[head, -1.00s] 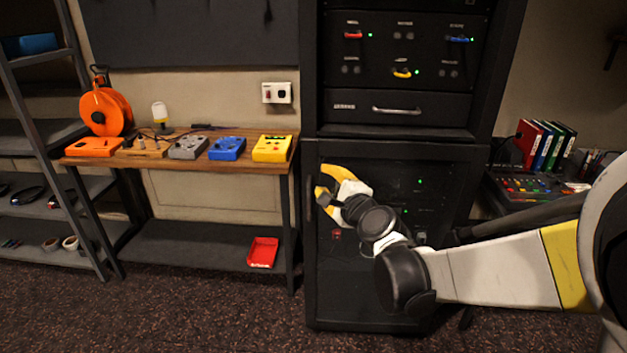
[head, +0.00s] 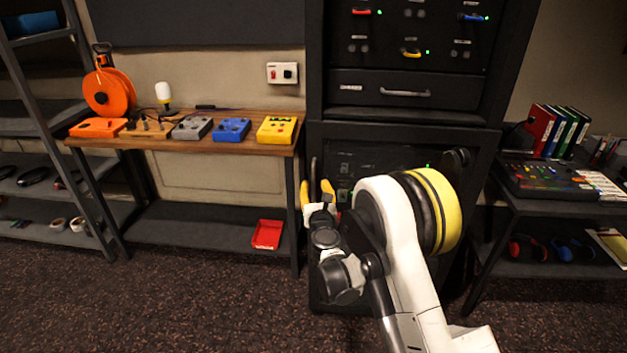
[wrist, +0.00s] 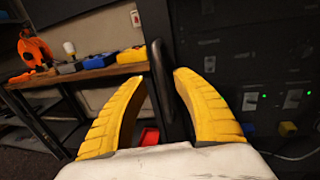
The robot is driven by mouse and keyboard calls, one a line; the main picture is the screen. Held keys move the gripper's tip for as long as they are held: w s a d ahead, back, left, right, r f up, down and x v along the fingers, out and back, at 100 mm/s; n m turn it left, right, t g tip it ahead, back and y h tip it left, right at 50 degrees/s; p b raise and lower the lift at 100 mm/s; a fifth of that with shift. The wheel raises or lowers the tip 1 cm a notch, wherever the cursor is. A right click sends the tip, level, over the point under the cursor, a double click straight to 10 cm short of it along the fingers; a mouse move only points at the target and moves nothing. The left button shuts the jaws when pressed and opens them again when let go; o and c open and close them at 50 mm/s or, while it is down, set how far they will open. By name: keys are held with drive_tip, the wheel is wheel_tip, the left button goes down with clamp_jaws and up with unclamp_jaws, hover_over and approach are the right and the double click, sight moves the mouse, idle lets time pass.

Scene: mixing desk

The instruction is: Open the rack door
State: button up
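The rack door (head: 372,143) is the dark lower front of the black rack in the head view, and it looks closed. Its dark vertical handle (head: 313,172) is at the door's left edge. In the wrist view the handle (wrist: 159,80) stands upright between the two yellow fingers. My gripper (head: 317,186) is open in front of the handle, and in the wrist view (wrist: 158,82) the fingers have clear gaps on both sides of it. Whether the fingertips reach past the bar is hard to tell. My arm hides much of the door's middle and lower right.
A wooden bench (head: 200,142) with colored boxes and an orange reel (head: 109,93) stands left of the rack. A red tray (head: 268,234) is on its lower shelf. A side table with a mixer (head: 545,178) stands at the right. The floor at left is clear.

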sight(314, 177)
drive_tip(key=w, duration=0.1)
drive_tip(key=w+b, duration=0.1)
drive_tip(key=w, duration=0.3)
drive_tip(key=shift+w+a, duration=0.25)
drive_tip(key=shift+a, duration=0.15)
clamp_jaws()
